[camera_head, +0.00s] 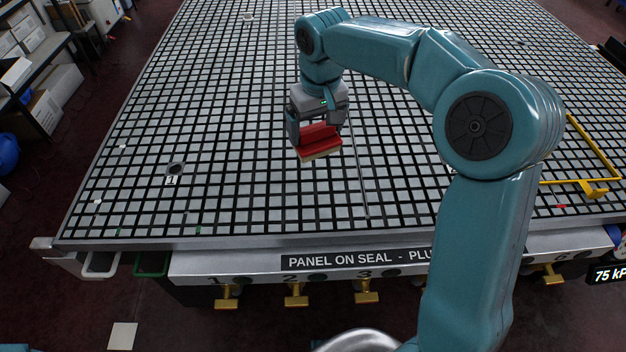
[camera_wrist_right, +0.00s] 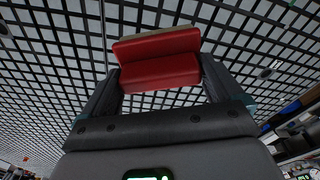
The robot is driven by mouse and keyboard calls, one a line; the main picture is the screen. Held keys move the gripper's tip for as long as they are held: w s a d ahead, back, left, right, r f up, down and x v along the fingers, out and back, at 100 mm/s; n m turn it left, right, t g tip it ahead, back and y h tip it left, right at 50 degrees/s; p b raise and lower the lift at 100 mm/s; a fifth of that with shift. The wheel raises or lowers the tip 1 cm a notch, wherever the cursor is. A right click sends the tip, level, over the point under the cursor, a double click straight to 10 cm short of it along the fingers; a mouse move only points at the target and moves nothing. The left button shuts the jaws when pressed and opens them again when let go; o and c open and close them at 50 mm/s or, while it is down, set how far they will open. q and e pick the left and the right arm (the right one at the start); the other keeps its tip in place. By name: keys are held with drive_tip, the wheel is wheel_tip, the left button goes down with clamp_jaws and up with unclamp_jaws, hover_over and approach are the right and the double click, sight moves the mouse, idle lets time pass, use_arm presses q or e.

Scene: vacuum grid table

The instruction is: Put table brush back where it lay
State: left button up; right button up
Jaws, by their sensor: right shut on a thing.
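The table brush (camera_head: 319,141) has a red body and a pale strip along its lower edge. My right gripper (camera_head: 317,130) is shut on it and holds it over the grid table (camera_head: 230,200). In the right wrist view the red brush (camera_wrist_right: 160,70) sits between the two dark fingers of my right gripper (camera_wrist_right: 160,85), with the pale strip at its far edge. I cannot tell exactly how high the brush is above the grid. My left gripper is not in view.
A thin grey rod or line (camera_head: 358,170) runs along the grid right of the brush. A yellow frame (camera_head: 595,150) lies at the right. Yellow-handled valves (camera_head: 296,296) line the front edge. Much of the grid is clear.

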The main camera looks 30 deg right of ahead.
sight(319, 143)
wheel_tip(319, 143, down, 14)
drive_tip(key=shift+f, duration=0.25)
drive_tip(key=shift+f, duration=0.2)
drive_tip(key=o, duration=0.7)
drive_tip(key=shift+c, duration=0.2)
drive_tip(key=r, duration=0.4)
drive_tip(key=s+r, duration=0.1)
drive_tip(key=r, duration=0.7)
drive_tip(key=shift+s+a+r, duration=0.2)
drive_tip(key=shift+s+r, duration=0.05)
drive_tip(key=shift+f, duration=0.1)
